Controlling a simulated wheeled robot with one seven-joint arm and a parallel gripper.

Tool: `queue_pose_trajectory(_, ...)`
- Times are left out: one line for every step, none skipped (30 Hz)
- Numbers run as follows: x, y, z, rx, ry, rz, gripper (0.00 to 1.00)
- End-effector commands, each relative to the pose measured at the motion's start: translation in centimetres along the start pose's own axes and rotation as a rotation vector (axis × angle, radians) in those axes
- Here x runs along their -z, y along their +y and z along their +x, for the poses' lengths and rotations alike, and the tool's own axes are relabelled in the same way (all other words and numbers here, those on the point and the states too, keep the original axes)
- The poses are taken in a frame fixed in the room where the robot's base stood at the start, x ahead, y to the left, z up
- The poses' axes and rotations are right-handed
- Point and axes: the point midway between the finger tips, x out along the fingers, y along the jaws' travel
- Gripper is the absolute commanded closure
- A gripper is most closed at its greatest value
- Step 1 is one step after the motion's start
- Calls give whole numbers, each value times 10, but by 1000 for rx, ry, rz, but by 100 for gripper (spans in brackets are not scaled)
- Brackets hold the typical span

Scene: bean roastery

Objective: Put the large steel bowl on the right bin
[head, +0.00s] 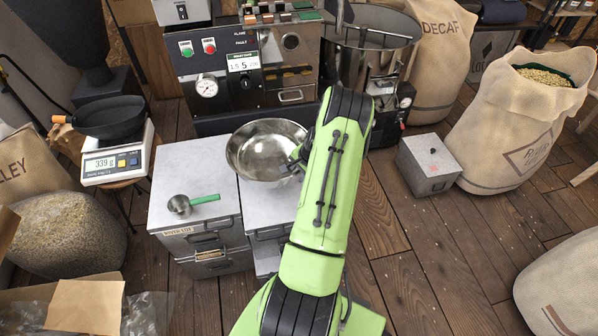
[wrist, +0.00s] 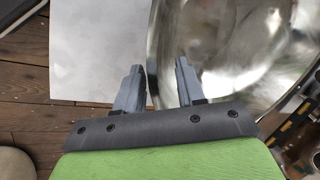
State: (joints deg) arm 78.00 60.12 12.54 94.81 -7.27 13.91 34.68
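The large steel bowl (head: 258,150) is at the rear of the right bin (head: 268,208) in the head view, overlapping its back edge. Whether the bowl rests on the lid or hangs above it, I cannot tell. My gripper (head: 299,157) is at the bowl's right rim, partly hidden by my arm. In the wrist view my gripper (wrist: 160,75) has its two fingers apart, with the rim of the bowl (wrist: 225,50) between them. The rim is close to the left finger, and a gap shows by the right one. A pale flat surface lies left of the bowl there.
The left bin (head: 188,195) carries a small scoop with a green handle (head: 193,203). A scale (head: 118,158) with a black pan stands at left. The roaster panel (head: 250,65) is behind the bowl. A grey metal box (head: 429,165) stands right on the wooden floor.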

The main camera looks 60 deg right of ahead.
Motion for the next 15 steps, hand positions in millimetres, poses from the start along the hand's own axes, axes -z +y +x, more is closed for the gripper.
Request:
queue_pose_trajectory(0,0,0,0,0,0,62)
queue_pose_trajectory(0,0,0,0,0,0,62)
queue_pose_trajectory(0,0,0,0,0,0,62)
queue_pose_trajectory(0,0,0,0,0,0,62)
queue_pose_trajectory(0,0,0,0,0,0,62)
queue_pose_trajectory(0,0,-1,0,0,0,62)
queue_pose_trajectory(0,-1,-2,0,0,0,62)
queue_pose_trajectory(0,-2,-5,0,0,0,62)
queue_pose_trajectory(1,-2,-10,0,2,0,62)
queue_pose_trajectory(1,-2,-16,1,2,0,62)
queue_pose_trajectory(1,-2,-23,1,3,0,62)
queue_pose_trajectory(1,-2,-34,0,3,0,62)
queue_pose_trajectory(1,-3,-43,0,4,0,62)
queue_pose_trajectory(1,-2,-52,0,3,1,62)
queue_pose_trajectory(2,-3,-64,1,4,0,62)
